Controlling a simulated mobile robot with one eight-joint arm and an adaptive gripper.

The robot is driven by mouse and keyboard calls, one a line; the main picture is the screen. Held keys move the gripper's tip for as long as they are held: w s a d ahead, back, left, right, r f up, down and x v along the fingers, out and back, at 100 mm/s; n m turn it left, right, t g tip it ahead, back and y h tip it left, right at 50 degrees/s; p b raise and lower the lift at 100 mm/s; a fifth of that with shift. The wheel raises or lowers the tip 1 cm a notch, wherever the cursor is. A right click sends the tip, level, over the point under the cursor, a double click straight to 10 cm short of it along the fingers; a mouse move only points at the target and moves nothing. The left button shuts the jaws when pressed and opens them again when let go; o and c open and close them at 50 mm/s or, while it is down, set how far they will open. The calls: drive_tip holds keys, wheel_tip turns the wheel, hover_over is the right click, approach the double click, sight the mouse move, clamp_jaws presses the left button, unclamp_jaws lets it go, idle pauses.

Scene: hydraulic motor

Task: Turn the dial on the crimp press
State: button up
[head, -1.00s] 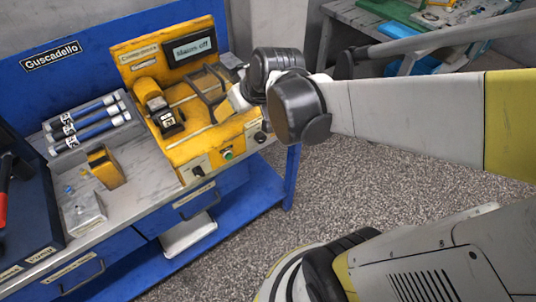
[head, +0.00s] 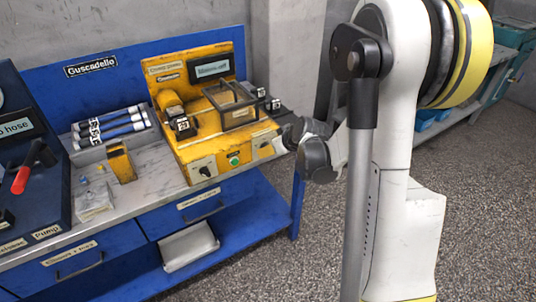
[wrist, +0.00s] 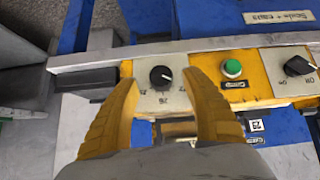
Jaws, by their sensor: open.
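The yellow crimp press (head: 190,155) stands on the bench in the head view. The dial (wrist: 161,77), a black round knob with a white mark on a pale numbered plate, sits at the left of the press front in the wrist view. My gripper (wrist: 159,73) is open. Its yellow fingers stand on either side of the dial, with visible gaps between them and the knob. I cannot tell how deep the fingertips reach. In the head view my wrist is at the press's right front corner, and the fingertips are not clear there.
A green button (wrist: 232,68) and a second black knob (wrist: 298,65) share the press front. The press display (head: 211,68) reads "off". Open floor lies before the bench.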

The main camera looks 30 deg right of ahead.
drive_tip(key=shift+b+x, duration=0.4)
drive_tip(key=shift+x, duration=1.1)
drive_tip(key=c, duration=1.2)
